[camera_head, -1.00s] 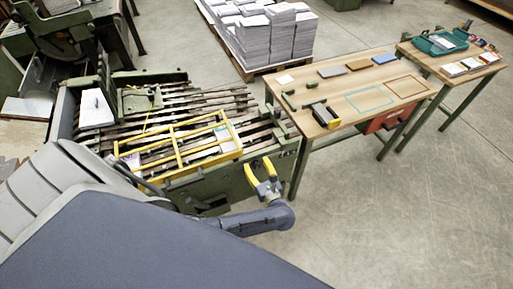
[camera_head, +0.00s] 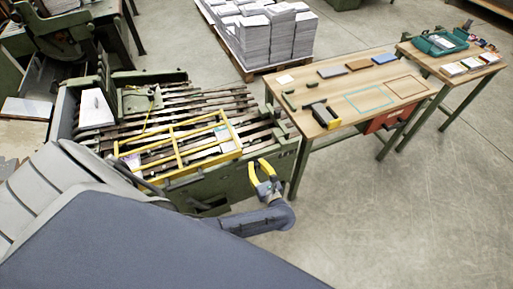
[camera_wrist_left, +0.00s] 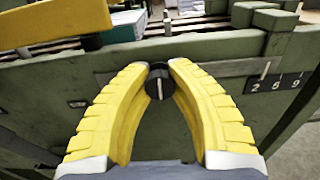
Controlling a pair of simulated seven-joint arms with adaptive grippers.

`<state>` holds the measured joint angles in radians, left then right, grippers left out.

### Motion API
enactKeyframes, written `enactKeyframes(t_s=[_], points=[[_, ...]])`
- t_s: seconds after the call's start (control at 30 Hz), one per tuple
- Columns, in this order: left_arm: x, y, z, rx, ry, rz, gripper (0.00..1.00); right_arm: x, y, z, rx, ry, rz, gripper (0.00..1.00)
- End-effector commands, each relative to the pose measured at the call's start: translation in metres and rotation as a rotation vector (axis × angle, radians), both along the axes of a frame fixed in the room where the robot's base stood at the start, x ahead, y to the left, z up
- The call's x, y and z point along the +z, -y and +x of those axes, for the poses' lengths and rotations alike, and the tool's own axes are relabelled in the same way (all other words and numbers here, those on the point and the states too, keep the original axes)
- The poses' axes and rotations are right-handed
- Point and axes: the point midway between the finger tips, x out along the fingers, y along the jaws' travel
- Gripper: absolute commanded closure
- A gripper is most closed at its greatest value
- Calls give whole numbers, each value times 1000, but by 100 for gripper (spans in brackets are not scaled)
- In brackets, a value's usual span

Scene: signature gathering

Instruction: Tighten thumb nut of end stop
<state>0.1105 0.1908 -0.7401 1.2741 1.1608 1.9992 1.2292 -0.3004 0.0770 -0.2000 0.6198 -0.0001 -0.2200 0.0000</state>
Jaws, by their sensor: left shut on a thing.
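My left gripper (camera_head: 260,172) is at the front face of the green machine (camera_head: 215,190), at its right end. In the left wrist view, the yellow fingers of my left gripper (camera_wrist_left: 159,70) are shut on a dark round knob with a pale line across it, which I take to be the thumb nut (camera_wrist_left: 159,90). The knob sits just in front of the green side wall. Which part is the end stop is not clear from these views. My right gripper is not in view.
A yellow frame (camera_head: 178,147) lies across the machine's slatted top. A number plate (camera_wrist_left: 275,84) is right of the knob. A wooden table (camera_head: 375,78) with tools stands to the right. The floor in front of the table is clear.

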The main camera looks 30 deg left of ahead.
Motion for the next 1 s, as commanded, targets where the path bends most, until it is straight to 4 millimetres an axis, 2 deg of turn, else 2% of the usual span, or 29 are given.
enactKeyframes(t_s=[0.27, 1.0], points=[[1, 0, 0, 2, -112, 78, 100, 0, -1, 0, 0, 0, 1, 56], [2, 1, 2, 1, -687, 466, 100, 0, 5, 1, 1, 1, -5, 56]])
